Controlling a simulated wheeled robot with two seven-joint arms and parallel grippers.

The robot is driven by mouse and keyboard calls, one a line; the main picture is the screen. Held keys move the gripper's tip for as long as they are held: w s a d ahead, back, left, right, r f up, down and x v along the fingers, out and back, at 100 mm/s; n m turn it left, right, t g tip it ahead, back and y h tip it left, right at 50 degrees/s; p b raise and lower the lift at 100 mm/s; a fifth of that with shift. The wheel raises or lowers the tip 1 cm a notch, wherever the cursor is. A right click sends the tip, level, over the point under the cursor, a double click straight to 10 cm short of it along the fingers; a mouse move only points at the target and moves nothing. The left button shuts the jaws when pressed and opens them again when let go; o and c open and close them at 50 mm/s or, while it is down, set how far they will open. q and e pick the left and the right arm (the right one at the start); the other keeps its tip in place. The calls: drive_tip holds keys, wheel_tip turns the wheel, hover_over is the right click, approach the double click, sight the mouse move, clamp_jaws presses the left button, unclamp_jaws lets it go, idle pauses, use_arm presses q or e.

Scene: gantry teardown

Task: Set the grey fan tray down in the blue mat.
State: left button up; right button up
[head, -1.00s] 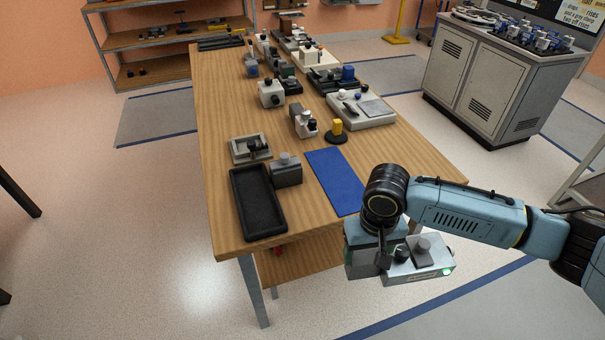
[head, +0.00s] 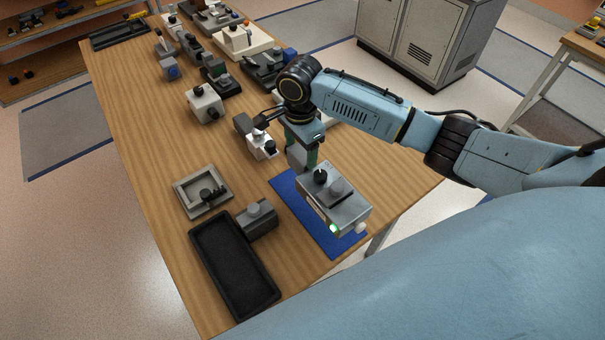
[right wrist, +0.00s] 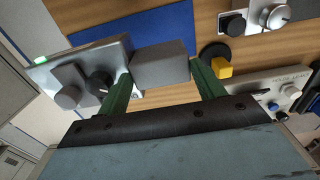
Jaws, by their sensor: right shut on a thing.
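The grey fan tray (head: 350,208) is a silver-grey box with a black knob, a grey knob and a small green light. My right gripper (head: 303,152) is shut on its plain grey block end, which also shows between the green fingers in the right wrist view (right wrist: 161,65). The blue mat (head: 290,190) lies flat on the wooden table near its front right. In the head view the tray covers part of the mat; in the right wrist view the mat (right wrist: 150,25) shows beyond it. The tray looks raised, but the gap is hard to tell. My left gripper is not in view.
A black tray (head: 193,236), a dark grey block with a knob (head: 257,218) and a light grey square frame (head: 181,192) stand left of the mat. A white-and-grey device (head: 262,146) is behind it. A yellow knob on a black base (right wrist: 220,68) is near my right fingers.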

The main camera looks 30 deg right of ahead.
sight(302, 156)
drive_tip(key=f, duration=0.4)
drive_tip(key=shift+s+f+b, duration=0.25)
drive_tip(key=shift+s+b, duration=0.05)
drive_tip(key=shift+b, duration=0.05)
wheel_tip(302, 156, down, 4)
drive_tip(key=shift+w+f+b, duration=0.1)
drive_tip(key=shift+b, duration=0.3)
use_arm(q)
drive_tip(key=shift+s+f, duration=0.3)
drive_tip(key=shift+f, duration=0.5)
use_arm(e)
drive_tip(key=o, duration=1.6)
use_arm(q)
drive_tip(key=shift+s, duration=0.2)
